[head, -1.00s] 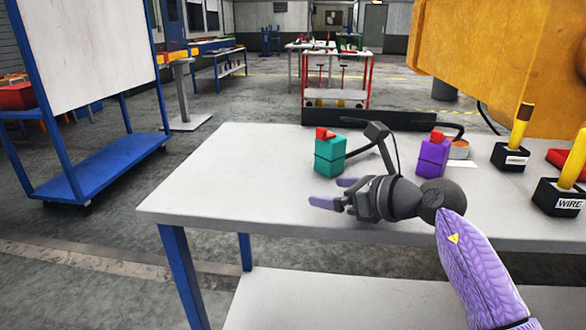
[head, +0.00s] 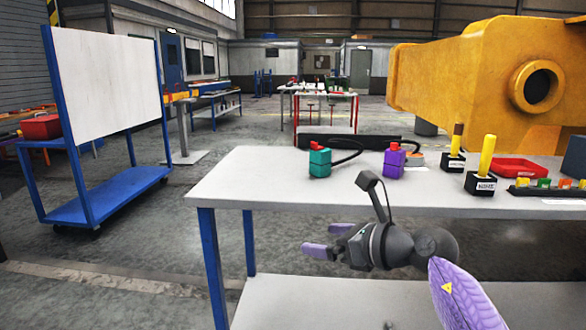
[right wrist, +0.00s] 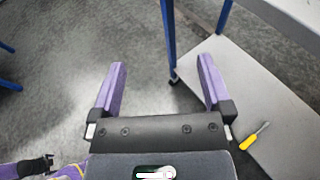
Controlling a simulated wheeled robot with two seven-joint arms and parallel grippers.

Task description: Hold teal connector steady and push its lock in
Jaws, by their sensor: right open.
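The teal connector (head: 320,163) stands upright on the white table, near its left part. Its red lock (head: 316,144) sits on top and shows above the teal body. A black cable runs from it to the right. My right gripper (head: 322,240) is in front of the table's near edge, well apart from the connector. In the right wrist view my right gripper (right wrist: 162,80) is open, with nothing between its purple fingers. My left gripper is not in view.
A purple connector (head: 394,162) with a red top stands right of the teal one. Black holders with yellow handles (head: 486,155), a red tray (head: 515,168) and a yellow casting (head: 455,70) are farther right. A yellow screwdriver (right wrist: 254,136) lies on the lower shelf (right wrist: 245,100).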

